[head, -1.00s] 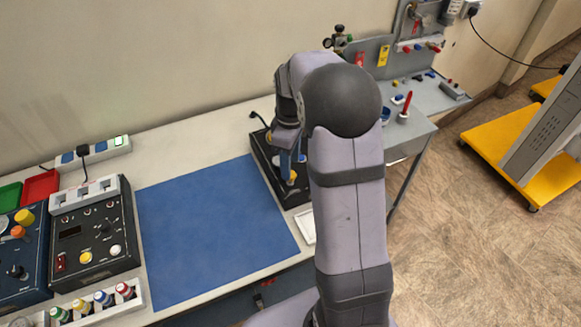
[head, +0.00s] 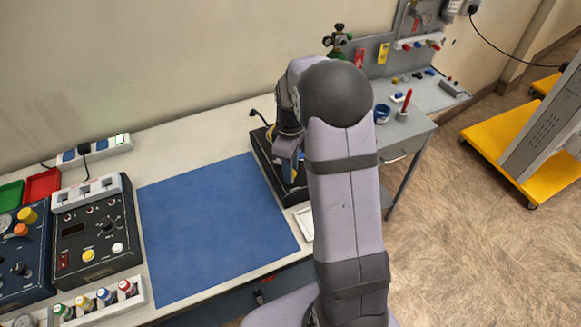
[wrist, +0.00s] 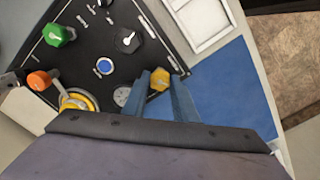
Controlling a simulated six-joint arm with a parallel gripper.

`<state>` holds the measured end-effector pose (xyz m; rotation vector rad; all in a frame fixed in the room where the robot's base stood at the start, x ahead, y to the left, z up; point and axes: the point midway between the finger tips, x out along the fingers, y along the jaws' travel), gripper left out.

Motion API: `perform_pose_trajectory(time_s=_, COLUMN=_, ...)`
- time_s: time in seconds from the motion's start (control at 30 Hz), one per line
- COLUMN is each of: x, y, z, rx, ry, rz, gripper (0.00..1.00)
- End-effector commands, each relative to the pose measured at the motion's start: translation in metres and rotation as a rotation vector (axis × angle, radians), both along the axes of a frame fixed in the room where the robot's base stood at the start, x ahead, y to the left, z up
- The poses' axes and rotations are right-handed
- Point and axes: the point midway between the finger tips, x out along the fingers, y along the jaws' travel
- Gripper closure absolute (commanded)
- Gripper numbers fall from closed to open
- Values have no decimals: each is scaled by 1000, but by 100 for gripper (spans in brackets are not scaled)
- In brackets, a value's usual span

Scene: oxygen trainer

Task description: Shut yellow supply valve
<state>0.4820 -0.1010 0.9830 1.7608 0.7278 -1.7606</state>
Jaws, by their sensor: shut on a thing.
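The yellow valve knob (wrist: 159,79) is a small faceted knob on a black panel box (wrist: 90,45). In the wrist view it sits between the two blue fingers of my gripper (wrist: 160,90), which is shut on it. In the head view my gripper (head: 289,163) is low over the black box (head: 262,158), and the knob is mostly hidden by the fingers and arm. The knob's pointer and exact angle are too small to tell.
The same panel bears a green knob (wrist: 58,35), an orange knob (wrist: 40,80), a black knob (wrist: 128,41), a blue button (wrist: 104,66) and a yellow-rimmed round part (wrist: 77,101). A white tray (wrist: 200,20) lies beside it. The blue mat (head: 210,230) is clear.

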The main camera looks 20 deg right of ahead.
Motion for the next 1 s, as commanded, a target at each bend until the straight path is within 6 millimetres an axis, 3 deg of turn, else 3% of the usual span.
perform_pose_trajectory(time_s=0.47, x=0, y=0, z=1, rx=1, ry=1, rz=-176, gripper=97)
perform_pose_trajectory(time_s=1.0, x=0, y=0, z=1, rx=0, ry=0, rz=-671, gripper=97)
